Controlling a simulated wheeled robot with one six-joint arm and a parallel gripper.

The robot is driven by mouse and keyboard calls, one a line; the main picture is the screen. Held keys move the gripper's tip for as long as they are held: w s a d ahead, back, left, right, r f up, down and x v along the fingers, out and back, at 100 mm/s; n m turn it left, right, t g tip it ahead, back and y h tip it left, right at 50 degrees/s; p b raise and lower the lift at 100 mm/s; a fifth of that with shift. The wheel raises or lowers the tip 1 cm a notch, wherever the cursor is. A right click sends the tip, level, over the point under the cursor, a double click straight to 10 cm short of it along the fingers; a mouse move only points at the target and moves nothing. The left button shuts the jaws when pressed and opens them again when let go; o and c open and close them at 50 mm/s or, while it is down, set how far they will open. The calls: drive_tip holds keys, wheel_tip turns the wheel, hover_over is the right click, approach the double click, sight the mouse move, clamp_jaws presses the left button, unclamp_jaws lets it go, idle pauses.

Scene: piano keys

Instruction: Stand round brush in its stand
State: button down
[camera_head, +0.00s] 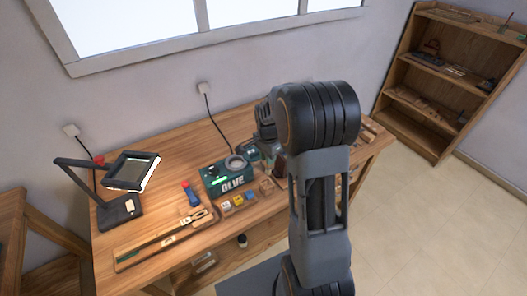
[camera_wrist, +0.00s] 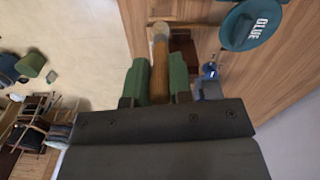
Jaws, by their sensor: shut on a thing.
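My gripper (camera_wrist: 159,78) is shut on the round brush (camera_wrist: 161,64) in the wrist view, its two green fingers on either side of the tan wooden handle. The brush's pale round end (camera_wrist: 160,31) points toward the top of the picture, over the table edge. A dark brown block (camera_wrist: 183,46) lies just right of the brush; I cannot tell whether it is the stand. In the head view my arm hides the gripper and the brush. A small wooden block (camera_head: 265,186) stands left of my arm, and I cannot tell whether it is the stand either.
A green glue unit (camera_head: 226,180) stands mid-table; a teal GLUE-marked thing (camera_wrist: 251,26) shows in the wrist view. A black lamp (camera_head: 125,190), a blue-and-red bottle (camera_head: 191,193) and a long wooden tray (camera_head: 135,258) are on the left. A shelf (camera_head: 440,90) stands back right.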

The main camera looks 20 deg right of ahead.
drive_tip(key=shift+a+f+b, duration=0.15)
drive_tip(key=shift+f+b, duration=0.75)
drive_tip(key=shift+f, duration=0.3)
drive_tip(key=shift+f+b, duration=0.85)
drive_tip(key=shift+f, duration=0.4)
drive_tip(key=shift+w, duration=0.1)
drive_tip(key=shift+f+b, duration=2.25)
drive_tip(key=shift+f, duration=0.7)
idle(2.2)
